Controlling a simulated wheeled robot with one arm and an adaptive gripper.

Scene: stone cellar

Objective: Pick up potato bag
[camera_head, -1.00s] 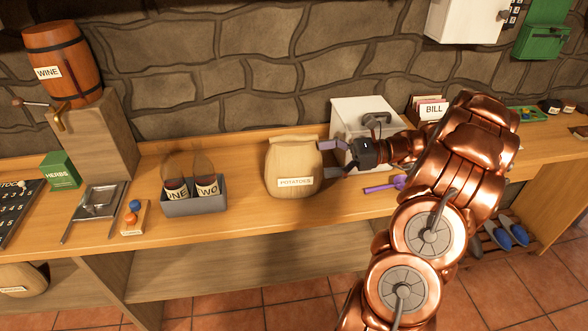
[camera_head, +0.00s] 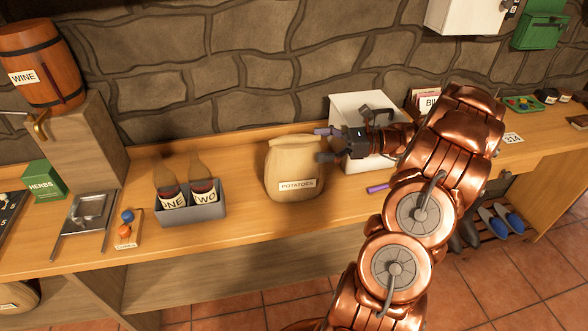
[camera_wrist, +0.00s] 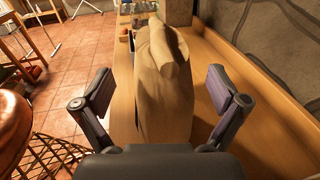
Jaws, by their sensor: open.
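The potato bag (camera_head: 293,168) is a tan sack labelled POTATOES, standing upright on the wooden counter. My gripper (camera_head: 322,144) is open at the bag's right side, near its upper part, in the head view. In the wrist view the bag (camera_wrist: 163,85) stands ahead between the two spread fingers of my gripper (camera_wrist: 160,92). A gap shows between each finger and the bag there. The bag's lower near part is hidden by the gripper body in the wrist view.
Left of the bag, a grey holder (camera_head: 190,214) carries two bottles. A white box (camera_head: 362,105) stands behind my gripper, and a purple tool (camera_head: 377,188) lies on the counter (camera_head: 330,205). The stone wall (camera_head: 250,80) runs behind. Counter in front of the bag is clear.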

